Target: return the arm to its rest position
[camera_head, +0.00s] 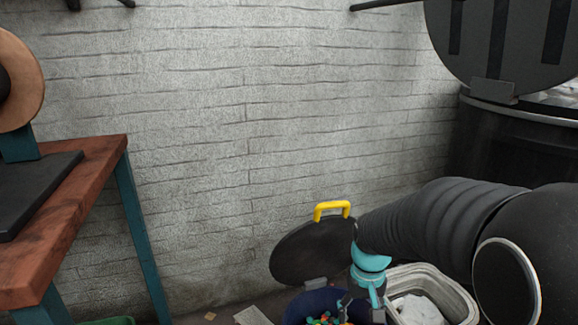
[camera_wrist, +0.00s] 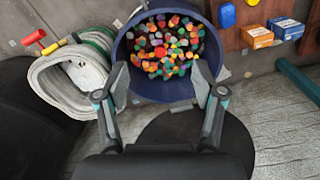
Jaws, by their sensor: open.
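My arm (camera_head: 430,220) reaches in from the right of the head view and bends down at its turquoise wrist. My gripper (camera_head: 359,309) hangs low at the bottom edge of the head view, partly cut off. In the wrist view my gripper (camera_wrist: 160,70) has its two fingers spread wide with nothing between them. Its fingertips show against a round blue bin (camera_wrist: 182,106) full of small colourful pieces. The bin also shows at the bottom of the head view (camera_head: 295,307). I cannot tell how far the fingertips are from the bin.
A black lid (camera_head: 308,252) with a yellow handle stands tilted behind the bin. A pale oval container (camera_head: 462,300) stands to its right, below my arm. A dark bin (camera_head: 490,150) is at the far right. A wooden bench (camera_head: 95,190) stands left, before the white brick wall.

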